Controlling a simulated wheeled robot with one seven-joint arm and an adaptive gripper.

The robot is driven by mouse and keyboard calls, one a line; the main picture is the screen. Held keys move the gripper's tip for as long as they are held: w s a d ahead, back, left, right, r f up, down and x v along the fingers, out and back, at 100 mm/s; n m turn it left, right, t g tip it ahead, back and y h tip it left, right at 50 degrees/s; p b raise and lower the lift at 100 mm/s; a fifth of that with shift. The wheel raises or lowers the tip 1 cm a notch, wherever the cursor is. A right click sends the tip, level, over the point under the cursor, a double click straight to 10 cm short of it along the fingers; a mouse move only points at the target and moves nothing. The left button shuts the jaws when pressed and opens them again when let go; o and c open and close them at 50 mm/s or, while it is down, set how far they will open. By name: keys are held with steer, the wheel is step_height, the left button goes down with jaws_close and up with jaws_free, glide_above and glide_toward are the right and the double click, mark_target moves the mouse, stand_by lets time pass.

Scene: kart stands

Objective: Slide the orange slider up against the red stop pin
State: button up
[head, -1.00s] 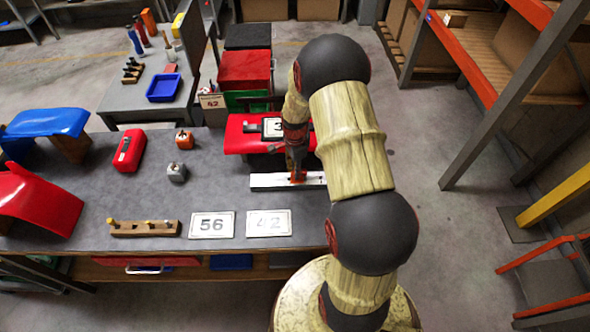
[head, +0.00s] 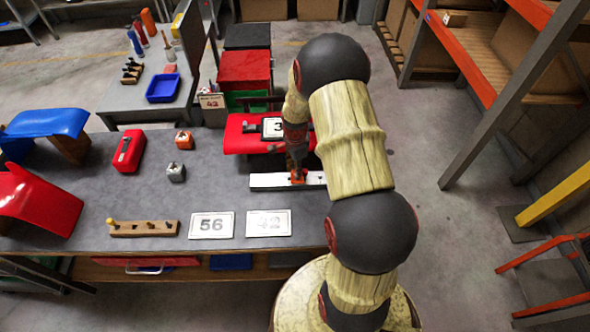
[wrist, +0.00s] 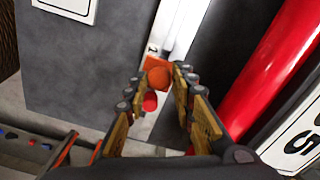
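The orange slider (wrist: 157,74) sits on a narrow white rail (wrist: 180,28) in the wrist view. In the head view the rail (head: 268,181) lies near the right end of the grey bench, with the orange slider (head: 298,177) partway along it. My gripper (wrist: 160,76) reaches down over the rail, one fingertip on each side of the slider, and appears closed on it. A round red piece (wrist: 150,102) shows between the fingers, just nearer than the slider; I cannot tell whether it is the stop pin. My arm covers the rail's right end in the head view.
Number cards 56 (head: 211,225) and 42 (head: 268,223) lie in front of the rail. A red panel stand (head: 243,141) is close behind it. A wooden peg strip (head: 144,228) and small blocks stand to the left. The bench between them is clear.

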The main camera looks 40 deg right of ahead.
steer(key=o, duration=0.3)
step_height(320, 180, up, 12)
stand_by(0.7)
stand_by(0.5)
